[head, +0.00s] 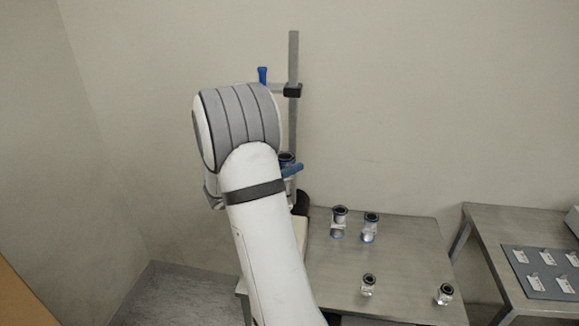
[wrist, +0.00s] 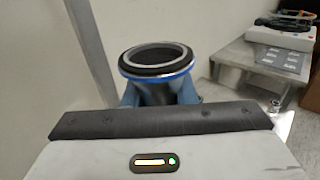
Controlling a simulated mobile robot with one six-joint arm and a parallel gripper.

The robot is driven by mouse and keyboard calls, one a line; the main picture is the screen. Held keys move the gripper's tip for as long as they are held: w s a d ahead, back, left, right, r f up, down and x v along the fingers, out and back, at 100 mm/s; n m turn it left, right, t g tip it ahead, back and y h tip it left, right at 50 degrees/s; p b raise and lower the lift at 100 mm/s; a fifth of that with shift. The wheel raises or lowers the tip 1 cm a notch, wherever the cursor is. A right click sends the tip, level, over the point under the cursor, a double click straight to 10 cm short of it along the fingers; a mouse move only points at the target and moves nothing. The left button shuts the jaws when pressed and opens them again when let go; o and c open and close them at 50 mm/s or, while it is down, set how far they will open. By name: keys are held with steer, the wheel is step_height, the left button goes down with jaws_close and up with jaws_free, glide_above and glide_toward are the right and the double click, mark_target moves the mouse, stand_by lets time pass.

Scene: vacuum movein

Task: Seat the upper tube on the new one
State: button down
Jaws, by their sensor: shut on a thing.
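A short metal tube (wrist: 157,68) with a black rim and a blue ring stands right in front of my gripper (wrist: 158,95) in the wrist view, its open end facing up. Blue parts flank it on both sides, and my gripper is shut on it. The tube's lower part is hidden behind my gripper's dark edge. In the head view a dark-rimmed tube top (head: 286,158) shows beside my arm, with a blue part (head: 292,169) against it. My arm hides most of the gripper there. Which tube is the upper or new one I cannot tell.
A grey upright post (head: 293,55) carries a black clamp (head: 292,90), with a blue handle (head: 262,75) to its left. Several loose fittings (head: 339,222) stand on the metal table (head: 400,285). A second table (head: 500,222) with a grey panel (head: 541,272) is at the right.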

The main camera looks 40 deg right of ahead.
stand_by(0.4)
steer(key=c, duration=1.1)
jaws_free()
steer(key=shift+f, duration=0.1)
steer(key=shift+a, duration=0.1)
steer(key=a+b, duration=0.1)
steer(key=a, duration=0.6)
steer(key=shift+w+a, duration=0.3)
